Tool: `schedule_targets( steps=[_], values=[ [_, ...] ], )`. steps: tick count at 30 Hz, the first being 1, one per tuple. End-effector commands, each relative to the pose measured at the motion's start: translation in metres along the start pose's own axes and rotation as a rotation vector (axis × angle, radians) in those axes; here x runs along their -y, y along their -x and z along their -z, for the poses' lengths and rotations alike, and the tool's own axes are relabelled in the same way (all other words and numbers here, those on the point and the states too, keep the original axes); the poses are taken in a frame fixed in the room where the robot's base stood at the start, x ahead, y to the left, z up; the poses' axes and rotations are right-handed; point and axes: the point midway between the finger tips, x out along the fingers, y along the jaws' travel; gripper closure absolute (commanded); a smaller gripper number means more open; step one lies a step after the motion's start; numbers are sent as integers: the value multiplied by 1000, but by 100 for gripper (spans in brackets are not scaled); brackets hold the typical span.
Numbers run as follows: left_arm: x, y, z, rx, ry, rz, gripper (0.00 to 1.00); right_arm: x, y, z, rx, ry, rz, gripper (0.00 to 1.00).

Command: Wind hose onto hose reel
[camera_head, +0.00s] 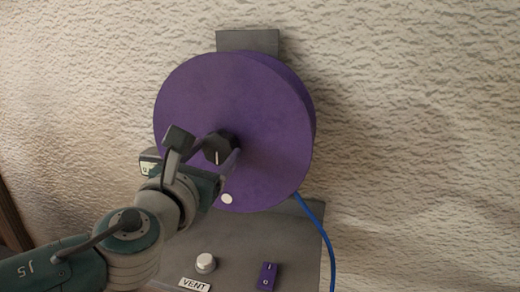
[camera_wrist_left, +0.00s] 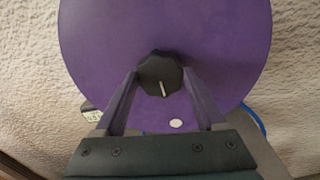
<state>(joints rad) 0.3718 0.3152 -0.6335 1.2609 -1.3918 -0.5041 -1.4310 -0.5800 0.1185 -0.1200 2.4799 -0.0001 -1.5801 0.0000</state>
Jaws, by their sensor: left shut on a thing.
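The purple hose reel (camera_head: 265,100) stands upright in front of the wall, its round face toward me. A black faceted knob (camera_head: 217,154) with a white line sits at the middle of that face. My left gripper (camera_head: 223,148) is shut on this knob, one finger on each side. In the left wrist view, the knob (camera_wrist_left: 160,78) sits between the fingertips, its white line pointing down. A white dot (camera_head: 227,199) lies low on the reel face. The blue hose (camera_head: 328,240) runs from behind the reel's lower right and leaves the head view at the bottom. My right gripper is not in view.
Below the reel is a grey panel (camera_head: 235,240) with a pale round knob (camera_head: 205,263), a VENT label (camera_head: 195,285) and a purple switch (camera_head: 268,276). A grey bracket (camera_head: 248,40) rises behind the reel. The rough beige wall (camera_head: 420,120) is bare on the right.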

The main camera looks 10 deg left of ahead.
Motion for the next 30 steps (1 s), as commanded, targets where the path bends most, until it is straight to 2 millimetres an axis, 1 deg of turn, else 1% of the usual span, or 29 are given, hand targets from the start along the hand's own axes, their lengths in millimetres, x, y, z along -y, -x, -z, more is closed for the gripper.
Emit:
schedule_targets(
  steps=[7,20,21,27,30],
  values=[
    [0,0,1,1,-51,-2,100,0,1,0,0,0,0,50],
    [0,0,1,1,-56,-2,100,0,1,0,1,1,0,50],
    [0,0,1,1,-55,-1,23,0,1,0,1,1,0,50],
    [0,0,1,1,-55,-1,1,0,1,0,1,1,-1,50],
    [0,0,1,2,-55,-1,0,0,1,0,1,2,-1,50]
  ],
)
